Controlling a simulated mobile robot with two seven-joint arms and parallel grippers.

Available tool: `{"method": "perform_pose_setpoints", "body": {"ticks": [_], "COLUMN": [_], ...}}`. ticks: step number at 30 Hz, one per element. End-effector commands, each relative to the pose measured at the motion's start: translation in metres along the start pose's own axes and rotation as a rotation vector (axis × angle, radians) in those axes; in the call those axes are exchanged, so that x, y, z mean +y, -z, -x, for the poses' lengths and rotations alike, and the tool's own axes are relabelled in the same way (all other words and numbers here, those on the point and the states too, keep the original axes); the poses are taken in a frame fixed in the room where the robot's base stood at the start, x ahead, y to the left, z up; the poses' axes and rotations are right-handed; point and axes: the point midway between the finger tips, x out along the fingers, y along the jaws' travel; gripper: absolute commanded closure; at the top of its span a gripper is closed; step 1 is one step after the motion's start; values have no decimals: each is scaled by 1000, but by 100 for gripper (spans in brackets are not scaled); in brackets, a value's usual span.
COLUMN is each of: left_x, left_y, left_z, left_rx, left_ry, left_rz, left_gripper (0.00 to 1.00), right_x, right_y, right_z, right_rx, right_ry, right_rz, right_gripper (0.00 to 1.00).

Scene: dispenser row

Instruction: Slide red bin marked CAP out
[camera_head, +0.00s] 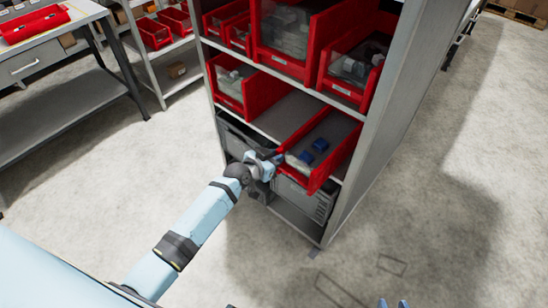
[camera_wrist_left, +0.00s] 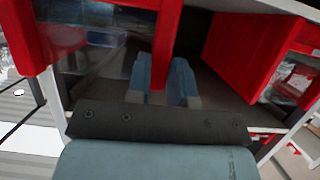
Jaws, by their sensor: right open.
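A red open-front bin (camera_head: 320,150) sits on a middle shelf of the grey rack, with its front jutting out past the shelf edge. It holds a few blue pieces and some pale ones. I cannot read its label. My left gripper (camera_head: 277,158) is at the bin's left front side. In the left wrist view, its two blue-grey fingers (camera_wrist_left: 160,80) lie on either side of a thin red bin wall (camera_wrist_left: 167,35) and appear closed on it.
Other red bins (camera_head: 232,88) stand on the shelves above and to the left. Grey crates (camera_head: 307,198) are below the jutting bin. The rack's side panel (camera_head: 385,130) rises at the right. A workbench (camera_head: 60,95) stands at far left. The floor in front is clear.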

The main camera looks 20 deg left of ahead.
Motion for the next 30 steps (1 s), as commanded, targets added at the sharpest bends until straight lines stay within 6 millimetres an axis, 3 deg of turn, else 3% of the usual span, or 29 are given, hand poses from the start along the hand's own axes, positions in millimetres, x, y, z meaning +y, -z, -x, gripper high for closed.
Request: {"method": "perform_pose_setpoints", "body": {"ticks": [1, 3, 14, 17, 30], "left_x": [0, 0, 0, -1, 0], "left_y": [0, 0, 0, -1, -1], "left_z": [0, 0, 5, 18, 112], "left_rx": [0, 0, 0, 0, -1], "left_ry": [0, 0, 0, 1, 0], "left_rz": [0, 0, 0, -1, -3], "left_gripper": [67, 51, 51, 51, 51], "right_x": [0, 0, 0, 0, 0], "right_y": [0, 0, 0, 0, 0], "right_z": [0, 0, 0, 0, 0], "right_rx": [0, 0, 0, 0, -2], "right_ry": [0, 0, 0, 0, 1], "right_rz": [0, 0, 0, 0, 0], "right_gripper": [57, 57, 57, 57, 57]}}
